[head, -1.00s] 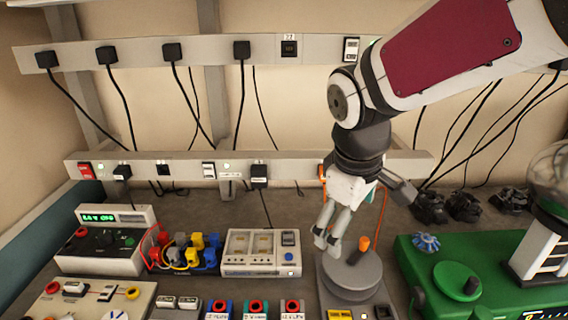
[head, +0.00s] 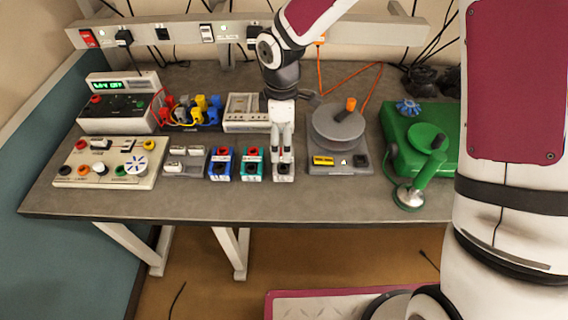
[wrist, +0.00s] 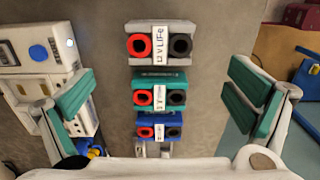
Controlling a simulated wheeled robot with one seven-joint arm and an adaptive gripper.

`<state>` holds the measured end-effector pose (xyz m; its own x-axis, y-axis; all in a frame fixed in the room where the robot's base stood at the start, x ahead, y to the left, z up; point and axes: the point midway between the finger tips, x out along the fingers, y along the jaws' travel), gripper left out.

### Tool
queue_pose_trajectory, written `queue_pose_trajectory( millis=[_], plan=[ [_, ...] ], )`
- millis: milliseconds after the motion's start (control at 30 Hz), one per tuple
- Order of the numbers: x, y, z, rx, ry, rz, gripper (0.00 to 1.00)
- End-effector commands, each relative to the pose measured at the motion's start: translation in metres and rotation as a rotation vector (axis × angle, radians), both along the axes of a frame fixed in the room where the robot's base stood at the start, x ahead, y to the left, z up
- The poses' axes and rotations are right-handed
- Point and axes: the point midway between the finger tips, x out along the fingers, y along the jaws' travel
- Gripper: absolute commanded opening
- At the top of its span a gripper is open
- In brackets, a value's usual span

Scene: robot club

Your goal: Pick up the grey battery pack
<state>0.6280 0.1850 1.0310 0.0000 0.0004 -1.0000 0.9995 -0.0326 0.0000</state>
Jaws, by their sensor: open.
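The grey battery pack (head: 284,174) stands on the bench at the right end of a row of three packs, partly hidden by my gripper (head: 283,158) in the head view. In the wrist view the grey pack (wrist: 161,56) is at the top, with a white label between a red and a black socket. My gripper (wrist: 162,88) is open and empty, its green-padded fingers wide apart to the left and right of the row. The green pack (wrist: 160,85) lies more centrally between the fingers than the grey one.
The blue pack (head: 221,168) stands left of the green one. A grey turntable device (head: 338,130) stands close to the right of the grey pack. A white charger (head: 246,112) is behind. The bench front edge (head: 250,220) is close in front.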

Motion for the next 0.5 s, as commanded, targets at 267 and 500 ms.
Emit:
queue_pose_trajectory(
  millis=[267,500],
  plan=[
    [-0.001,0.0,-0.037,-0.001,0.001,-0.001,0.98],
    [-0.003,-0.003,-0.054,-0.002,0.005,-0.001,0.98]
  ],
)
